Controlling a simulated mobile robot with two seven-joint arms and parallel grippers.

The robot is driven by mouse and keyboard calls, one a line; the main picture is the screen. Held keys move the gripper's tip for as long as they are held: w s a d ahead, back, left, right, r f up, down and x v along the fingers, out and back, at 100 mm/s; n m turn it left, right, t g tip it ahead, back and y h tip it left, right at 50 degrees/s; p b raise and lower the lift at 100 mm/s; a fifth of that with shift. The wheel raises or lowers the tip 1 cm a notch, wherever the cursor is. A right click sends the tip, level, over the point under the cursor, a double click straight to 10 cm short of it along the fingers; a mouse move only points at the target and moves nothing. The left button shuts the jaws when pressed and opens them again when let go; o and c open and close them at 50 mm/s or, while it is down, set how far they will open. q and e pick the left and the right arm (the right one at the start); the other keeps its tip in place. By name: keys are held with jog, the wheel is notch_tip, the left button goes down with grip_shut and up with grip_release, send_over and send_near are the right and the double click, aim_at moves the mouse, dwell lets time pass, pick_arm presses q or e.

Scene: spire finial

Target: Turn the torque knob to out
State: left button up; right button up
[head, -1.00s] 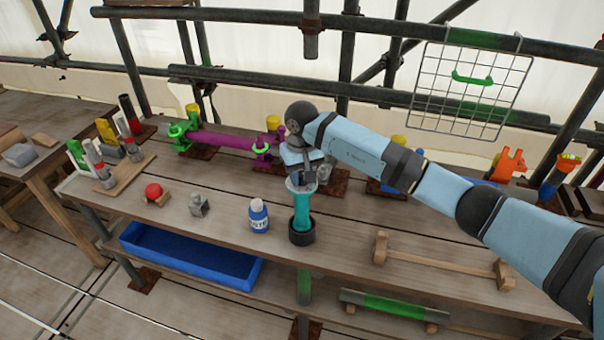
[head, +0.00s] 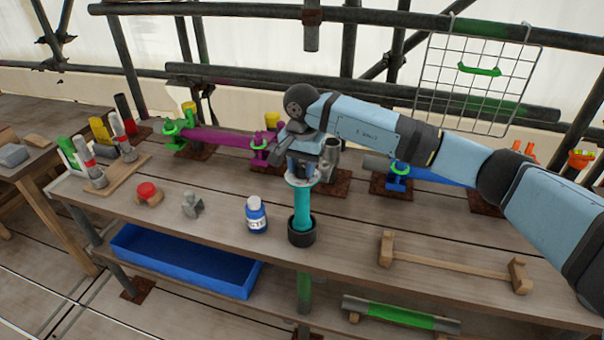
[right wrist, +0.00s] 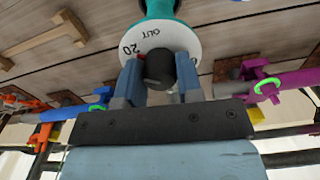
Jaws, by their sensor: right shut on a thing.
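The torque knob (right wrist: 159,69) is a dark round knob on a white dial plate (right wrist: 181,40), which shows the marks OUT and 20 in the right wrist view. The dial tops a teal upright tool (head: 302,207) standing in a black cup (head: 301,233) on the bench. My right gripper (right wrist: 160,72) is over the dial from above, its two fingers on either side of the knob and shut on it. In the head view my right gripper (head: 303,168) hides the knob. My left gripper is not in view.
A white and blue bottle (head: 256,216) stands close left of the black cup. A wooden rack (head: 455,258) lies to the right. Magenta pipe (head: 215,138) and blue pipe (head: 445,176) lie behind. A blue tray (head: 185,262) sits on the lower shelf.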

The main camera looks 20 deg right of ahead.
aim_at(302, 165)
jog(key=m+b, duration=0.2)
jog(key=m, duration=0.1)
jog(key=shift+f+m, duration=0.1)
jog(key=shift+m, duration=0.3)
jog(key=m+b, duration=0.1)
jog(key=m, duration=0.1)
jog(key=shift+m, duration=0.3)
jog(key=shift+m+b, duration=0.55)
jog(key=shift+m, duration=0.65)
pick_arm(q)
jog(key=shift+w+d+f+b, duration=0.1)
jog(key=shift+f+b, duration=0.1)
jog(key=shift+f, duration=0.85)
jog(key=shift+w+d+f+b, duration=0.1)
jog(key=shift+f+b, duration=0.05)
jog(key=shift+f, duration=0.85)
pick_arm(e)
jog(key=shift+m, duration=1.3)
jog(key=shift+w, duration=0.1)
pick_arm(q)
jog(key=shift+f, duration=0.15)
pick_arm(e)
jog(key=o, duration=0.9)
pick_arm(q)
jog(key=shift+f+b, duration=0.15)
jog(key=shift+b, duration=0.25)
pick_arm(e)
notch_tip(302, 165, up, 14)
jog(key=shift+r, duration=0.1)
